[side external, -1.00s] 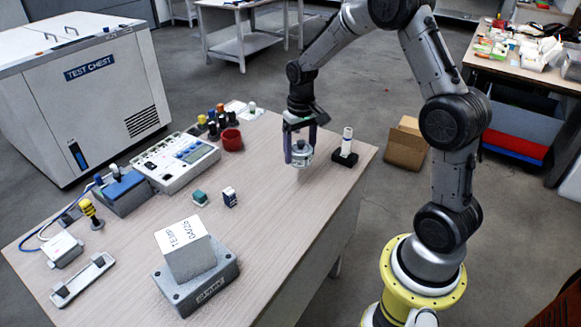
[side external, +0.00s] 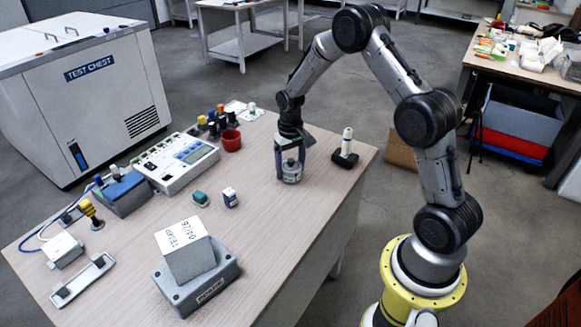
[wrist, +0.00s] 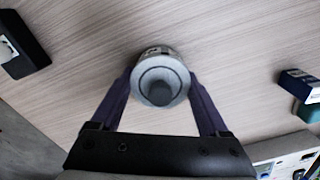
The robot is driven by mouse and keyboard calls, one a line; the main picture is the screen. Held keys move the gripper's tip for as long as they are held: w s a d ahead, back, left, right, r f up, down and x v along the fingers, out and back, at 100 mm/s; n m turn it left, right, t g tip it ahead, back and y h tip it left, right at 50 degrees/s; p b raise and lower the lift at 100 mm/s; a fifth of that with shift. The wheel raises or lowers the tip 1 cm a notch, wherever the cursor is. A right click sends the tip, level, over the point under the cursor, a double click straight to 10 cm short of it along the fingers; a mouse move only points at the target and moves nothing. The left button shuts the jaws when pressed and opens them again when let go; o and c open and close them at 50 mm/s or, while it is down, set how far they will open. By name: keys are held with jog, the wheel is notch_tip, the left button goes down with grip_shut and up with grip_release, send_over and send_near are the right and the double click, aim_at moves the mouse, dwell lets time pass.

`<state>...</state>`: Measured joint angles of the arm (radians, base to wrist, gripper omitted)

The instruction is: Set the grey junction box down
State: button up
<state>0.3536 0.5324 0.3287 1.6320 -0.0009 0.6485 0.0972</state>
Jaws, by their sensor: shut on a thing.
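The grey junction box (side external: 291,174) looks like a round grey drum with a dark knob on top. My gripper (side external: 289,164) is shut on it from above, one purple finger on each side. The junction box is upright, on or just above the bare wooden table; the side view does not settle whether its base touches. In the wrist view the junction box (wrist: 158,82) sits between the two fingertips, its round top and knob facing the camera. Its underside is hidden.
A black holder with a white tube (side external: 346,150) stands close to the right. A red cup (side external: 231,140) and a white instrument (side external: 182,161) are to the left. Small blue-white (side external: 230,197) and green (side external: 200,198) blocks lie nearer front. Table around the junction box is clear.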

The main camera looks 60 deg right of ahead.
jog(key=shift+f, duration=0.1)
jog(key=o, duration=1.3)
notch_tip(320, 180, up, 12)
jog(key=s+a+r+n+t, duration=0.3)
jog(key=s+a+r+t, duration=0.1)
jog(key=s+a+r, duration=1.1)
jog(key=shift+s+a+f+n+t, duration=0.1)
jog(key=shift+s+f+n+t, duration=0.2)
jog(key=shift+s, duration=1.5)
jog(key=shift+s+a+f+n+t, duration=0.1)
jog(key=shift+s+f+n+t, duration=0.25)
jog(key=shift+s, duration=1.5)
jog(key=shift+s+a+f+n+t, duration=0.15)
jog(key=shift+s+f+n, duration=0.25)
jog(key=shift+s, duration=1.4)
